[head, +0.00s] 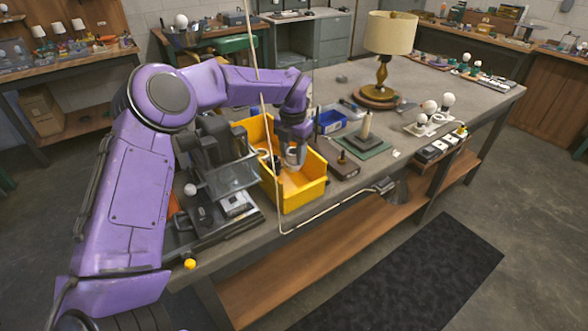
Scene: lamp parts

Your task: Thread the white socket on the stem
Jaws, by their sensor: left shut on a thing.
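My left gripper (294,156) reaches down into the yellow bin (303,194) on the workbench. It is shut on a small pale piece between its fingers, which I take for the white socket; the fingers hide most of it. A pale upright stem (366,124) stands on a dark green mat (364,147) to the right of the bin, apart from the gripper. Nothing shows on top of the stem. A small dark part also lies in the bin beside the gripper. My right gripper is not in view.
A lamp (388,35) stands behind, white bulbs (429,107) at right. A thin cord crosses before the bin. Dark equipment (220,150) stands left of it.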

